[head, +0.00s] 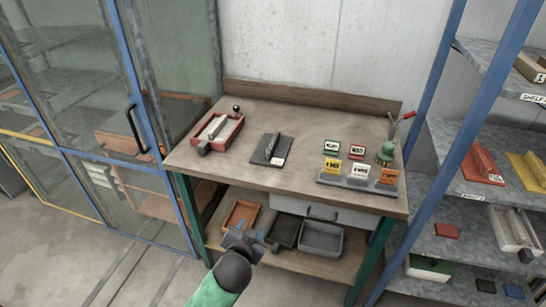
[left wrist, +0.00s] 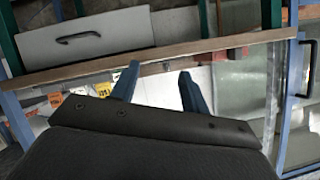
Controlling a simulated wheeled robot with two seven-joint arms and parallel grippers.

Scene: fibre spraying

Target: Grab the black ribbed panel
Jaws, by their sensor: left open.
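The black ribbed panel (head: 267,151) lies flat on the wooden workbench (head: 215,165), left of its middle. It is a dark plate with a raised rib and a small white label. My left gripper (head: 244,237) is open and empty, in front of the bench's front edge and below the panel in the picture. Its two blue fingers (left wrist: 160,86) stand apart in the left wrist view, with the bench edge (left wrist: 225,44) beyond them. I cannot make out the panel in the left wrist view. My right gripper is not in view.
A red tray (head: 229,138) lies left of the panel. Labelled blocks on a grey stand (head: 345,183) and a green object (head: 386,153) are to the right. A drawer (head: 345,218) and lower trays sit under the top. Glass doors stand left, shelves (head: 470,130) right.

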